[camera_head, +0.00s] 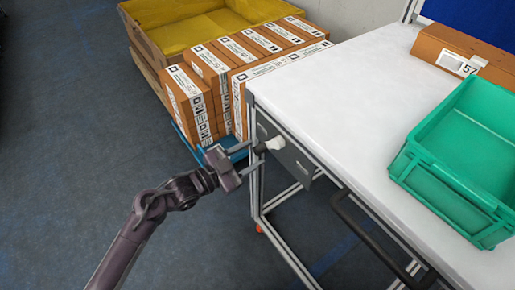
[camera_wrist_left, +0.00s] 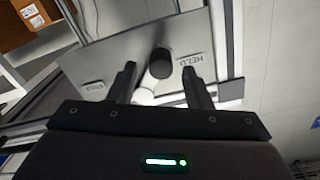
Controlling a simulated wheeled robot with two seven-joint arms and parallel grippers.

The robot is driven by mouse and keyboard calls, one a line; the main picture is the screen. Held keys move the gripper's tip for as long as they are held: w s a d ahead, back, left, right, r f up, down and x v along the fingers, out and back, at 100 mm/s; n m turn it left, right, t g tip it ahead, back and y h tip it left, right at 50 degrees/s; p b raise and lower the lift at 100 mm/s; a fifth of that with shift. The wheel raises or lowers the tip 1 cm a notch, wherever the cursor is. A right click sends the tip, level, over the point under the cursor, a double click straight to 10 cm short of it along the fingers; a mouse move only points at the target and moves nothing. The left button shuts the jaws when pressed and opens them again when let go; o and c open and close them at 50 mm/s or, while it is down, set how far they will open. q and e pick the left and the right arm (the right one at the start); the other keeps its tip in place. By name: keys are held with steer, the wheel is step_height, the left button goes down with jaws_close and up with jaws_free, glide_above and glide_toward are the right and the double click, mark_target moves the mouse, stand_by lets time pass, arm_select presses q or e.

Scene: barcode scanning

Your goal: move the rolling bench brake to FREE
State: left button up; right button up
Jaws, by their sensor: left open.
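The brake lever, white with a black knob (camera_wrist_left: 160,64), sits on a grey panel (camera_head: 297,160) on the side of the white-topped rolling bench (camera_head: 335,75). In the left wrist view a label reading HELD (camera_wrist_left: 190,60) is right of the knob. A second label (camera_wrist_left: 93,87), too blurred to read, is at the left. The knob is nearer the HELD label. My left gripper (camera_head: 254,154) is open in front of the panel. In the left wrist view its fingers (camera_wrist_left: 160,85) lie on either side of the lever; contact cannot be told. My right gripper is out of view.
A green bin (camera_head: 410,165) and a brown box (camera_head: 460,60) with a numbered label stand on the bench top. A dark handle bar (camera_head: 375,235) runs along the bench's near side. Several labelled cartons (camera_head: 190,103) stand behind my left gripper. The floor at the left is clear.

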mark_target(266, 147)
arm_select(q)
steer(key=shift+x, duration=1.5)
